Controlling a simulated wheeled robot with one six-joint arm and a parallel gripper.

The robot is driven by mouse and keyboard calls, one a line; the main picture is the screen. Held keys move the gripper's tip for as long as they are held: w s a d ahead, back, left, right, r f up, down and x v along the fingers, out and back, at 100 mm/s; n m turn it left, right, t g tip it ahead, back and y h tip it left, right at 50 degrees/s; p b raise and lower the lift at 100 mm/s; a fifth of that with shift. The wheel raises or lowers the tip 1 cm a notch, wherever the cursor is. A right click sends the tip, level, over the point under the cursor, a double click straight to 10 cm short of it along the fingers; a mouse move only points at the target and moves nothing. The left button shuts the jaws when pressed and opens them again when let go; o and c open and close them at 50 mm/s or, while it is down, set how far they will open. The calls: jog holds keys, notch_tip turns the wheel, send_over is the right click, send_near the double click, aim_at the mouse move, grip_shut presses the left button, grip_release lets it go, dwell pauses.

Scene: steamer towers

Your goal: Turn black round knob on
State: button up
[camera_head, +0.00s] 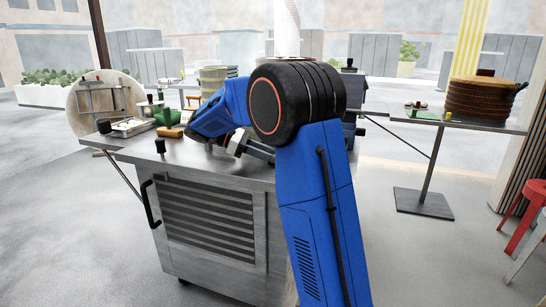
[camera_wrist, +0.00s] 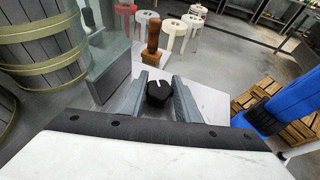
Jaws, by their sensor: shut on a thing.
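The black round knob (camera_wrist: 159,94) shows in the wrist view between the two grey fingers of my gripper (camera_wrist: 160,84). It has a pale mark on its top. My gripper is shut on the knob, with one finger on each side. The knob's lower part is hidden by the gripper body. In the head view my blue arm reaches over the metal cart (camera_head: 215,180) and hides the knob and most of my gripper.
Large wooden steamers (camera_wrist: 38,45) stand close at the left in the wrist view. A wooden-handled tool (camera_wrist: 153,42) stands just beyond the fingers. A side table (camera_head: 440,122) at the right bears a stack of steamers (camera_head: 482,100). Stools (camera_head: 528,215) stand at the far right.

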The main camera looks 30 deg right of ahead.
jog(key=shift+m+g+y, duration=0.4)
jog(key=shift+m+g, duration=0.2)
jog(key=o, duration=1)
jog(key=shift+o, duration=0.2)
jog(key=shift+a+r, duration=0.1)
